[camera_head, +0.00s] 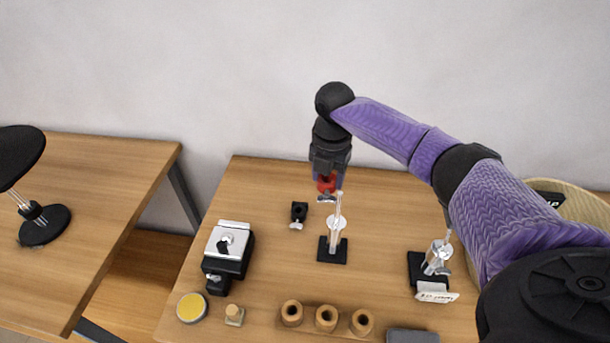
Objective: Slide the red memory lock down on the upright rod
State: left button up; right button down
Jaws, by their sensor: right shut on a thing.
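The red memory lock (326,184) shows as a small red piece between the fingers of my right gripper (326,178). My right gripper points down and is shut on the lock; its fingers hide part of it. The upright rod (337,208) is thin and pale and stands on a black square base (332,256), with a white round piece partway down. The lock is at about the height of the rod's top in the picture; I cannot tell whether it is around the rod or beside it. My left gripper is not in view.
A second stand (437,255) with a label is at the right. A basket (587,205) is at far right.

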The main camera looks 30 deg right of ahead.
jog(key=d+n, duration=0.1)
jog(key=d+r+n+p, duration=0.1)
jog(key=d+n+p, duration=0.1)
jog(key=shift+s+r+n, duration=0.3)
jog(key=shift+d+f, duration=0.1)
jog(key=shift+d, duration=0.05)
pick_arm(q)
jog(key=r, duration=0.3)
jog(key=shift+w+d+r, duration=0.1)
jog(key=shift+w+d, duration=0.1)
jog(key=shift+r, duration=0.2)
